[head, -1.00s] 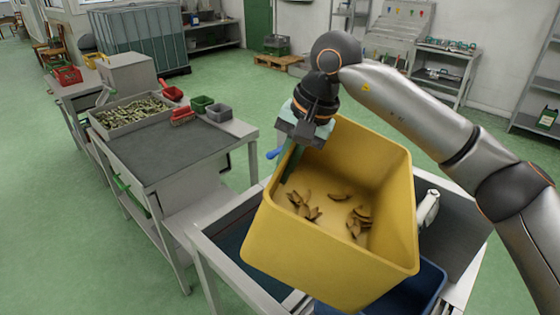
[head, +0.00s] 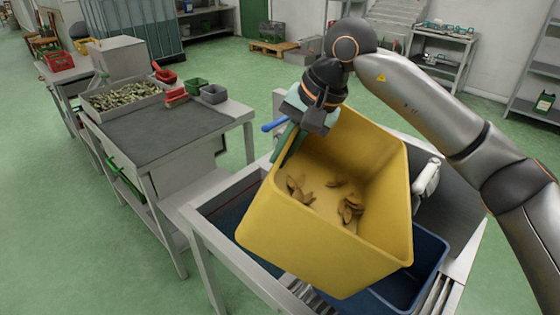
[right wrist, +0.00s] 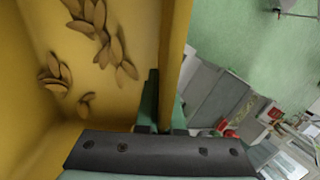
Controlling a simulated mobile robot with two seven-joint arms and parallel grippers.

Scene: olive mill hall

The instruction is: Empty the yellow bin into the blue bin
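The yellow bin (head: 290,240) hangs above the blue bin, tilted so its open mouth faces me. Several brown leaf-like or chip-like pieces (head: 347,207) lie inside it; they also show in the right wrist view (right wrist: 100,30). My right gripper (head: 287,146) is shut on the yellow bin's left rim; in the right wrist view its green fingers (right wrist: 160,105) sit at the bin wall (right wrist: 175,60). The blue bin (head: 428,258) stands below and to the right, partly hidden by the yellow bin; the part of its inside that shows looks empty. My left gripper is not in view.
The blue bin stands in a grey metal-framed table (head: 205,245) with rollers near the front. To the left, a workbench (head: 160,130) holds a tray of olives (head: 122,97) and small red, green and grey containers. Green floor lies open around them.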

